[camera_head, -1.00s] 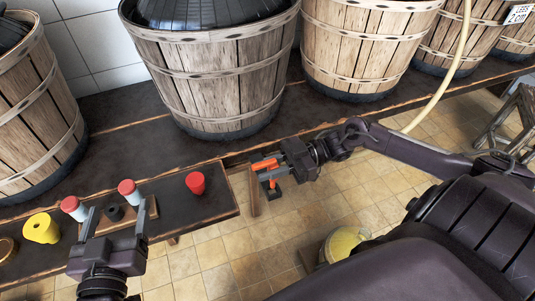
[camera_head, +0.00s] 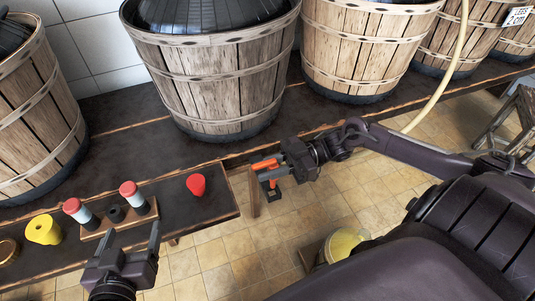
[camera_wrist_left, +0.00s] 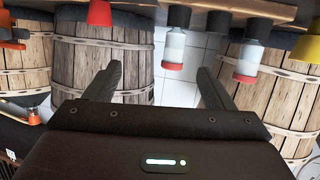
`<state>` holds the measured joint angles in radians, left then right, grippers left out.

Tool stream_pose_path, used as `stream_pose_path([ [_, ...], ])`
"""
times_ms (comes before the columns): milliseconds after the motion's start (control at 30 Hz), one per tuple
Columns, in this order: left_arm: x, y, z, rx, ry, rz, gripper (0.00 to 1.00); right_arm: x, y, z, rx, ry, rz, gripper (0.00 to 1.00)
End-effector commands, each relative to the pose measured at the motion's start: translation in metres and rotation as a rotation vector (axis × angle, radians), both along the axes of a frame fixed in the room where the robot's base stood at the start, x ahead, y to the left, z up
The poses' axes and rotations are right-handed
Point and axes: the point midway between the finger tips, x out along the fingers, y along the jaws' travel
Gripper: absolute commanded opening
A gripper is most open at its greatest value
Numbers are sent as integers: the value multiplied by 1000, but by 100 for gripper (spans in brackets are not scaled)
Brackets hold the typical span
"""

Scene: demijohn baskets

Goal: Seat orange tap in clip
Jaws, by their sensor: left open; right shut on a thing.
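The orange tap (camera_head: 264,164) is in the jaws of my right gripper (camera_head: 281,166), beyond the right end of the bench. A second orange part with a black foot (camera_head: 273,194) shows just below it; I cannot tell whether it belongs to the tap. An upright wooden piece (camera_head: 254,192) stands left of it. I cannot make out the clip clearly. My left gripper (camera_head: 119,240) is open and empty, in front of a small wooden rack (camera_head: 98,233). Its spread fingers also show in the left wrist view (camera_wrist_left: 161,80), with nothing between them.
The rack holds two red-capped vials (camera_head: 80,212) and a black piece (camera_head: 116,213). A red stopper (camera_head: 196,184) and a yellow stopper (camera_head: 43,229) stand on the bench (camera_head: 160,160). Large wooden baskets (camera_head: 217,80) line the back. Tiled floor lies in front.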

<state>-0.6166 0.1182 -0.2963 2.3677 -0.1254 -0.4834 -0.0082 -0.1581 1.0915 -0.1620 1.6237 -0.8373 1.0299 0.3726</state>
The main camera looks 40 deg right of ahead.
Motion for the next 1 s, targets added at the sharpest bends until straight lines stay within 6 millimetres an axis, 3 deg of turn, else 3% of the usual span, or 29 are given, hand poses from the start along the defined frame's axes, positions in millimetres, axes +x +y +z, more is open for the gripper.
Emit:
stream_pose_path([
  [1000,-23,6,-45,90,218,-11,76,0,0,9,0,-1,0,0],
])
